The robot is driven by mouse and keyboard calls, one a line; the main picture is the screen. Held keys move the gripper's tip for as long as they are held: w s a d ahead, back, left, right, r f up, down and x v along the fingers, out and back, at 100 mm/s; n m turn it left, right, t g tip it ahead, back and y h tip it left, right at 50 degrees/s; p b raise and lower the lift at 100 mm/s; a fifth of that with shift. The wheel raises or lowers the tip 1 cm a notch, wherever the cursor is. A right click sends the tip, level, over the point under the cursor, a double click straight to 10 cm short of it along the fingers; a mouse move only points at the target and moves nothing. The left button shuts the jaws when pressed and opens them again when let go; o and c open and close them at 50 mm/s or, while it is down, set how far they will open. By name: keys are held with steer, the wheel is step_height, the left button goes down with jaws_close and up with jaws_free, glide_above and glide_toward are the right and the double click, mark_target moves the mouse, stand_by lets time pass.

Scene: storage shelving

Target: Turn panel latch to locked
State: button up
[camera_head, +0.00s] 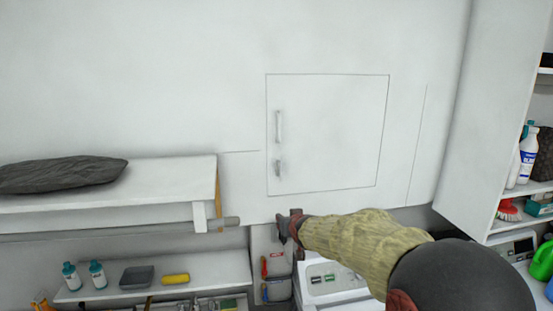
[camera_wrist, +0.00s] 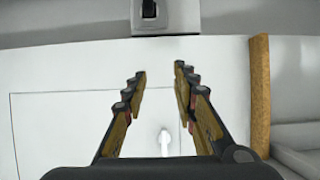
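A square white panel door (camera_head: 335,135) is set flush in the white wall, closed. A slim upright handle (camera_head: 279,126) is near its left edge, and a small metal latch (camera_head: 278,167) is just below the handle. My gripper (camera_head: 287,224) is below the panel's lower left corner, apart from the latch. In the wrist view my gripper (camera_wrist: 162,72) is open, with nothing between its fingertips. A pale fitting, apparently the latch (camera_wrist: 165,140), shows between the fingers farther down the picture. Its exact turn is too small to tell.
A white shelf (camera_head: 150,204) with a dark cushion-like bundle (camera_head: 65,174) juts out at left, its wooden end strip (camera_wrist: 260,95) close by in the wrist view. A lower shelf (camera_head: 200,270) holds bottles. A white appliance (camera_head: 325,278) stands below. Shelving (camera_head: 505,110) is at right.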

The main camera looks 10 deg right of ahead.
steer(key=w+r+t, duration=0.2)
steer(key=w+r, duration=0.2)
steer(key=r, duration=0.2)
steer(key=t, duration=0.3)
glide_toward(279, 166)
steer(key=w, duration=0.2)
steer(key=shift+w+f+p, duration=0.1)
steer(key=shift+w+p, duration=0.9)
steer(key=shift+w, duration=2.8)
steer(key=c, duration=0.3)
steer(key=c, duration=0.4)
jaws_close()
